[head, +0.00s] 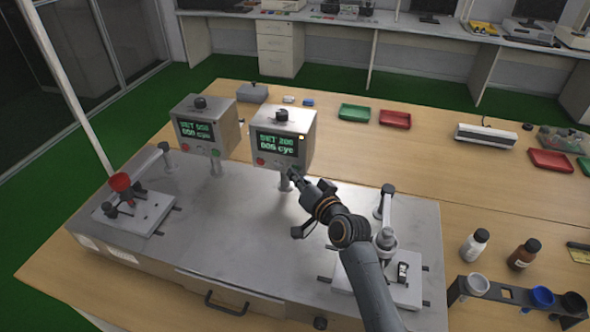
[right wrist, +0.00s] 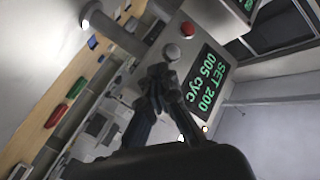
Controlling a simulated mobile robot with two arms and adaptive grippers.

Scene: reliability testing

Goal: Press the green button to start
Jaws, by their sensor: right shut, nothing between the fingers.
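The right control box (head: 283,141) stands on a post on the grey test bench and its screen reads SET 200, 005 cyc. The box also fills the upper middle of the right wrist view, where its red button (right wrist: 188,28) and a pale round button (right wrist: 172,52) show. Its green button is not visible; the fingers cover that part of the panel. My right gripper (head: 297,178) is shut and empty, its tips at the lower right of this box. In the right wrist view the tips (right wrist: 158,72) overlap the panel edge; contact cannot be told. My left gripper is not in view.
A second control box (head: 206,127) with a red button and a green button (head: 215,153) stands to the left. A fixture with a red knob (head: 120,182) is at bench left. Bottles (head: 474,245) and a cup rack (head: 520,293) stand at right.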

